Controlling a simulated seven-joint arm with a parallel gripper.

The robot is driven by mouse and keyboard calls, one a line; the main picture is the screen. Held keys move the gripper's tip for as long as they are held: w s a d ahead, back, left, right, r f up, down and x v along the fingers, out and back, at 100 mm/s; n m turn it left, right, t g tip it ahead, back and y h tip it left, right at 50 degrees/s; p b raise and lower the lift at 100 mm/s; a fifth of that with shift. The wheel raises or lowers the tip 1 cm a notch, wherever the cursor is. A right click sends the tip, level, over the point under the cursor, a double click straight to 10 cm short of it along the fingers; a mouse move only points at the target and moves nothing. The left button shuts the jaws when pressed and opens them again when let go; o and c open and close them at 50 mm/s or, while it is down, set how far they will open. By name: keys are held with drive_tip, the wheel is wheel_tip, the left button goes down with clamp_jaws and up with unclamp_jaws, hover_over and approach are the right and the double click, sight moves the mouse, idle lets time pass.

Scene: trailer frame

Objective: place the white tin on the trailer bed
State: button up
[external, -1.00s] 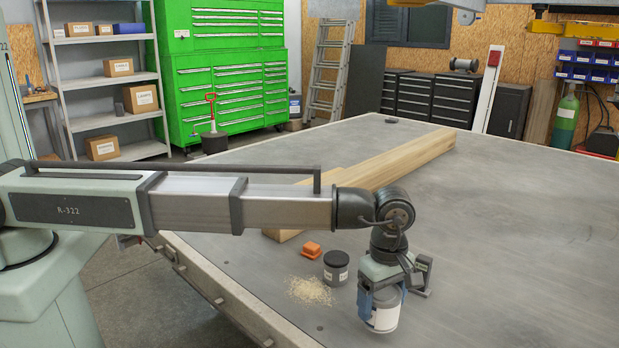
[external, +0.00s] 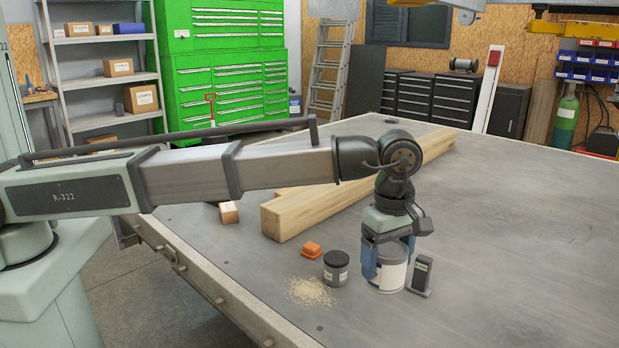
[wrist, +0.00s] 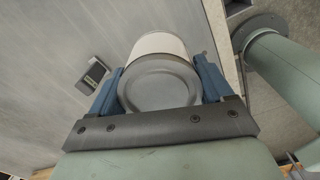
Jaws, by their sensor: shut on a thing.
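The white tin (external: 394,274) has a white label and a grey lid. It is upright between the two blue fingers of my gripper (external: 388,270), which is shut on its sides from above. In the wrist view the tin's round grey lid (wrist: 160,88) faces the camera, with a finger on each side of my gripper (wrist: 160,75). The trailer bed (external: 510,230) is a wide grey metal surface beneath the tin. I cannot tell whether the tin's base touches the bed or hangs a little above it.
A small black device (external: 421,276) stands close right of the tin. A dark jar (external: 336,268), an orange item (external: 311,249) and sawdust (external: 311,291) are to its left. Timber beams (external: 330,205) lie behind. The bed's right side is clear.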

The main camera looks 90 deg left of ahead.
drive_tip(key=shift+r, duration=0.85)
drive_tip(key=w+a+n, duration=0.3)
drive_tip(key=a, duration=2)
drive_tip(key=s+a+n, duration=0.2)
drive_tip(key=s+a, duration=0.1)
drive_tip(key=a, duration=0.9)
drive_tip(key=s+a+n, duration=0.1)
drive_tip(key=s+a, duration=0.1)
drive_tip(key=a, duration=1)
drive_tip(key=s+a+n, duration=0.2)
drive_tip(key=s+a, duration=0.1)
drive_tip(key=a, duration=0.9)
drive_tip(key=s+a+n, duration=0.2)
drive_tip(key=s+a, duration=0.9)
drive_tip(key=a, duration=0.3)
drive_tip(key=s+a+n, duration=0.2)
drive_tip(key=s+a, duration=0.8)
drive_tip(key=a, duration=0.3)
drive_tip(key=shift+w+f, duration=0.1)
drive_tip(key=shift+f, duration=7.55)
drive_tip(key=shift+f, duration=0.1)
